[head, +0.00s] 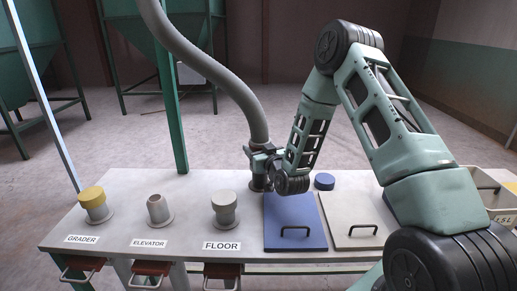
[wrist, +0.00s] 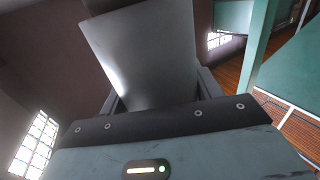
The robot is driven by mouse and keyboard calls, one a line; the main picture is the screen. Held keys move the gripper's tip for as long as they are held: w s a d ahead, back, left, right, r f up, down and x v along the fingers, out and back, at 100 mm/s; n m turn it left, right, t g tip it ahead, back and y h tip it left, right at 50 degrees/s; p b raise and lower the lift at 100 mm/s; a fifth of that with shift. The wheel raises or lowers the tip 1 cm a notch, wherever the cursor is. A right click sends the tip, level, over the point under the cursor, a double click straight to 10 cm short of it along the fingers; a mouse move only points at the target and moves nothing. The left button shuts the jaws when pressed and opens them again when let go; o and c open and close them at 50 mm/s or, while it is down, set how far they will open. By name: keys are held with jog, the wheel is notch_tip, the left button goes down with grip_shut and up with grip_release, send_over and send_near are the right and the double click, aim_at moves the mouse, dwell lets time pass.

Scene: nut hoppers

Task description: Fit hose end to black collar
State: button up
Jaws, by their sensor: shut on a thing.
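The grey hose (head: 222,78) hangs from the top of the head view and curves down to my gripper (head: 264,158). My gripper is shut around the hose's lower end, over the back left corner of the blue lid. A dark round piece (head: 258,184) shows just below the jaws at the table. I cannot tell whether it is the black collar or the hose's own end, nor whether they touch. In the wrist view, a wide grey cylinder (wrist: 145,60), the hose end, stands tilted between the jaws. Its lower tip is hidden.
On the table (head: 120,222) stand a yellow-capped GRADER stub (head: 93,200), an open ELEVATOR stub (head: 158,208) and a grey-topped FLOOR stub (head: 224,206). A blue lid (head: 290,215), a pale lid (head: 352,212) and a blue cap (head: 324,181) lie right. A green post (head: 170,100) rises behind.

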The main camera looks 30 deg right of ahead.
jog(key=shift+f, duration=0.4)
jog(key=o, duration=1.2)
jog(key=s, duration=0.4)
jog(key=s+a+b, duration=0.1)
jog(key=s, duration=0.3)
jog(key=s+b, duration=0.1)
jog(key=s, duration=0.3)
jog(key=shift+a, duration=0.35)
